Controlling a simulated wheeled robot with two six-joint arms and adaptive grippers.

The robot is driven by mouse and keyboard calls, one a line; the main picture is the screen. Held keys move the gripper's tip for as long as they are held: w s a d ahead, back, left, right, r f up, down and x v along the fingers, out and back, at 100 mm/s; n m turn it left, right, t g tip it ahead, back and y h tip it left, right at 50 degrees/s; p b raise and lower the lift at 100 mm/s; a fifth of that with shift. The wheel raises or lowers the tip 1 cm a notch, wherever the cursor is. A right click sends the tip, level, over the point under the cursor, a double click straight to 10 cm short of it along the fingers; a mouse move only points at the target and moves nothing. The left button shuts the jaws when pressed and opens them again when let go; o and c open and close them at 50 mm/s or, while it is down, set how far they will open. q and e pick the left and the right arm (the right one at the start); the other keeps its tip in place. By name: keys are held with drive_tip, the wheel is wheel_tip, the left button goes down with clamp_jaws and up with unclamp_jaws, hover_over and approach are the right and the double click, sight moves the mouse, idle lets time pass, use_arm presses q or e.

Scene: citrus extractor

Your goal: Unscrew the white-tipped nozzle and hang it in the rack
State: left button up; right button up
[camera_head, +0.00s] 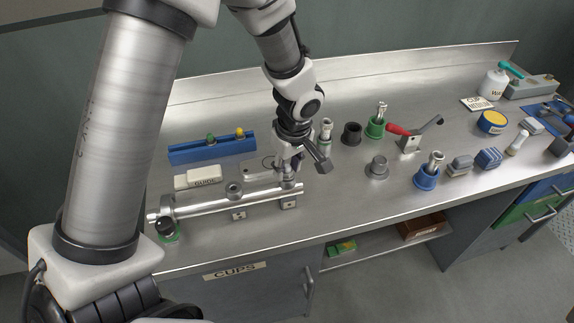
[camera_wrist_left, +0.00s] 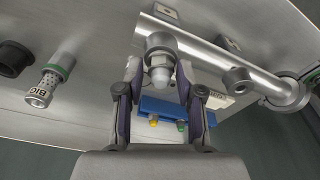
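The white-tipped nozzle (camera_wrist_left: 160,72) sits on the right part of the metal pipe (camera_head: 235,201); in the head view my gripper mostly hides it. The pipe also shows in the wrist view (camera_wrist_left: 205,55). My left gripper (camera_head: 290,172) is over that part of the pipe. In the wrist view its fingers (camera_wrist_left: 158,88) stand apart on either side of the nozzle, with gaps visible. The blue rack (camera_head: 213,150) lies behind the pipe, holding a green-tipped and a yellow-tipped nozzle; it also shows in the wrist view (camera_wrist_left: 172,108). My right gripper is not in view.
A block marked GUIDE (camera_head: 200,178) lies between rack and pipe. A back wall bounds the bench.

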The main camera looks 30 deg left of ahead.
use_arm(q)
drive_tip(key=m, duration=0.5)
drive_tip(key=shift+m+t, duration=0.3)
drive_tip(key=shift+t, duration=0.1)
drive_tip(key=m+h, duration=0.1)
drive_tip(key=m, duration=0.5)
drive_tip(key=c, duration=0.6)
drive_tip(key=n, duration=0.5)
drive_tip(key=shift+y, duration=0.3)
drive_tip(key=shift+c, duration=0.2)
drive_tip(key=n, duration=0.6)
drive_tip(key=shift+n+g, duration=0.3)
drive_tip(key=shift+g, duration=0.1)
drive_tip(key=o, duration=0.6)
drive_tip(key=shift+y, duration=0.3)
drive_tip(key=shift+o, duration=0.2)
